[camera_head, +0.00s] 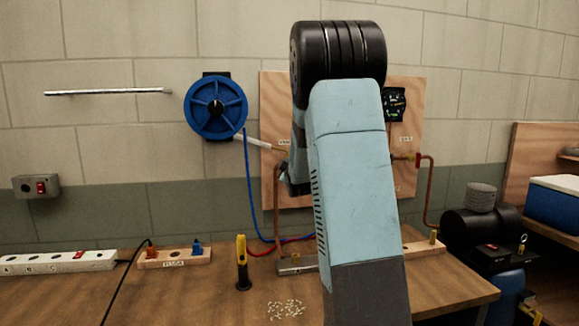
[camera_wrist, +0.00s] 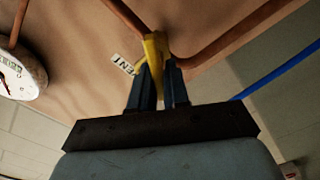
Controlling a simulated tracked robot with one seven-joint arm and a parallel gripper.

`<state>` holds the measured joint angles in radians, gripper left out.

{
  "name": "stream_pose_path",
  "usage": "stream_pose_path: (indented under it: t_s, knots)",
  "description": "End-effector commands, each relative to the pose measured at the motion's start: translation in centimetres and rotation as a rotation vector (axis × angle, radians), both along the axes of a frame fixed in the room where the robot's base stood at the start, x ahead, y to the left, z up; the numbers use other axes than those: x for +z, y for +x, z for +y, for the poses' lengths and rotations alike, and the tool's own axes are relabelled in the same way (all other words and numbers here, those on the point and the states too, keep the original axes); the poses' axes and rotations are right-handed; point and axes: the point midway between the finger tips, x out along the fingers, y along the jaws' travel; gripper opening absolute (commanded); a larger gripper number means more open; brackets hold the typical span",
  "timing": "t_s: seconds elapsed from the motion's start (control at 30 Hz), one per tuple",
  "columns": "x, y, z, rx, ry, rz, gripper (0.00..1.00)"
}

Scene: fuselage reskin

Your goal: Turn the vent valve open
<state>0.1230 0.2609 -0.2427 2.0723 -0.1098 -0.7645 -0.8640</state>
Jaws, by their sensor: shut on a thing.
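The vent valve's yellow handle (camera_wrist: 153,46) shows at the top middle of the wrist view, where copper pipes meet. A white label (camera_wrist: 122,65) reading "VENT" in part is on the wooden board just left of it. My gripper (camera_wrist: 160,72) is shut on the yellow handle, with one dark finger on each side of its lower end. In the head view my arm covers the middle of the wooden board (camera_head: 271,100), so the valve and my fingertips are hidden there.
A round gauge (camera_wrist: 20,72) is at the left of the wrist view. Copper pipe (camera_head: 430,190) runs down the board's right side. A blue hose reel (camera_head: 216,106) hangs left of the board. A yellow-black tool (camera_head: 242,262) stands on the bench (camera_head: 200,290).

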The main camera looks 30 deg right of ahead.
Motion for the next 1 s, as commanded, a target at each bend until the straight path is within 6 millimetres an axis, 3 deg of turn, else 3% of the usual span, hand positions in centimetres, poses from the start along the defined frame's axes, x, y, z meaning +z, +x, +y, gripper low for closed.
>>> stream_pose_path:
  t_s: [0.5, 1.0]
  knots:
    - [-0.9, 0.1, 0.6, 0.007, -0.409, 0.122, 0.0]
    - [-1.3, 0.1, 0.7, 0.008, -0.554, 0.167, 0.0]
